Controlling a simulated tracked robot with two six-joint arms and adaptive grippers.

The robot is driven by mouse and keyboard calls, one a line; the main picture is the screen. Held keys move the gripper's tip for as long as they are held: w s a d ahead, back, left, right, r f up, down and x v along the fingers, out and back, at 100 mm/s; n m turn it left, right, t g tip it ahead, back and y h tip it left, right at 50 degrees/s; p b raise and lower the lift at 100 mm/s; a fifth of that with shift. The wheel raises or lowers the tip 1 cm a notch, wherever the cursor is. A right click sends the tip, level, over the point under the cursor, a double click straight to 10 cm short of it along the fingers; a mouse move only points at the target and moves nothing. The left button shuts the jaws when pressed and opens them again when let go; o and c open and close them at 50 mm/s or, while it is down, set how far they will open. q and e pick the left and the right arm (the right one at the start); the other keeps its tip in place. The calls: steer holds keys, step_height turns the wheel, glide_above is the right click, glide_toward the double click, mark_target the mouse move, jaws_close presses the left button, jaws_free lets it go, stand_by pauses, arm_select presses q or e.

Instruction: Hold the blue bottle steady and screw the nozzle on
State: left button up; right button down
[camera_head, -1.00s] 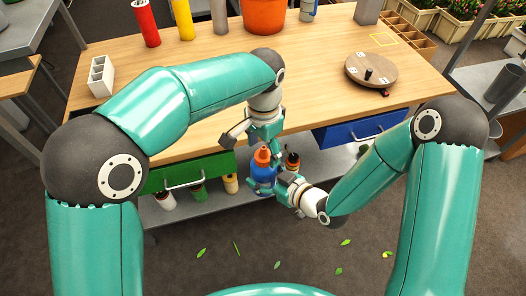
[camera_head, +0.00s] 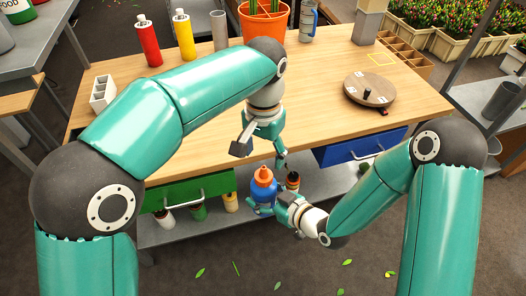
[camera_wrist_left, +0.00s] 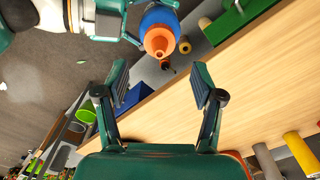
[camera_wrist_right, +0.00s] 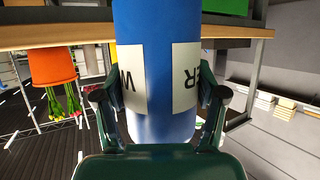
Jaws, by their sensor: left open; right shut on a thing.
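The blue bottle (camera_head: 265,194) is held off the floor in front of the table's front edge, roughly upright. An orange nozzle (camera_head: 263,176) sits on its top; I cannot tell how tightly. My right gripper (camera_head: 284,207) is shut around the bottle's body. In the right wrist view the bottle (camera_wrist_right: 158,80) fills the space between the fingers, with white lettered labels. My left gripper (camera_head: 262,154) is open and empty above the nozzle, apart from it. In the left wrist view the nozzle (camera_wrist_left: 158,40) lies beyond the open fingertips.
The wooden table (camera_head: 310,95) stands behind the bottle, with a green drawer (camera_head: 190,191) and a blue drawer (camera_head: 360,146) at its front. A dark small bottle (camera_head: 292,180) shows just right of the blue bottle. A round turntable (camera_head: 370,89) is on the table. The table's middle is clear.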

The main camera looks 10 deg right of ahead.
mark_target(264, 167)
stand_by(0.4)
arm_select(q)
steer(key=shift+f, duration=3.95)
steer(key=c, duration=1.2)
steer(key=o, duration=1.3)
steer(key=shift+o, duration=0.2)
steer(key=shift+r, duration=0.1)
step_height(264, 167, up, 12)
steer(key=shift+f, duration=0.1)
steer(key=shift+f, duration=0.1)
